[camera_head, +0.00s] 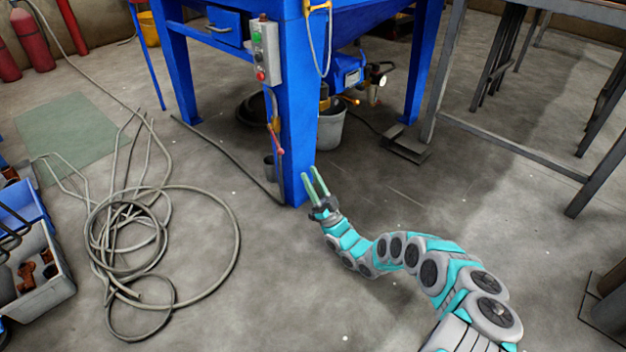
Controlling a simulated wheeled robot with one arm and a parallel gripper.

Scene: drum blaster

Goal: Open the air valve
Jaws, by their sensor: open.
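My gripper (312,174) is open and empty, its two green fingers apart and pointing up and left. In the picture it lies over the lower part of the blue machine's (298,130) front leg; I cannot tell how far in front of it. A thin pipe with a small red handle (277,140) runs down that leg, above and left of my gripper. This looks like the air valve, but it is too small to tell its position.
A control box (265,52) with buttons is on the leg's upper part. A grey bucket (331,128) stands under the machine. A coiled hose (125,235) lies on the floor at left, near a grey crate (55,292). A metal table frame (500,145) is at right.

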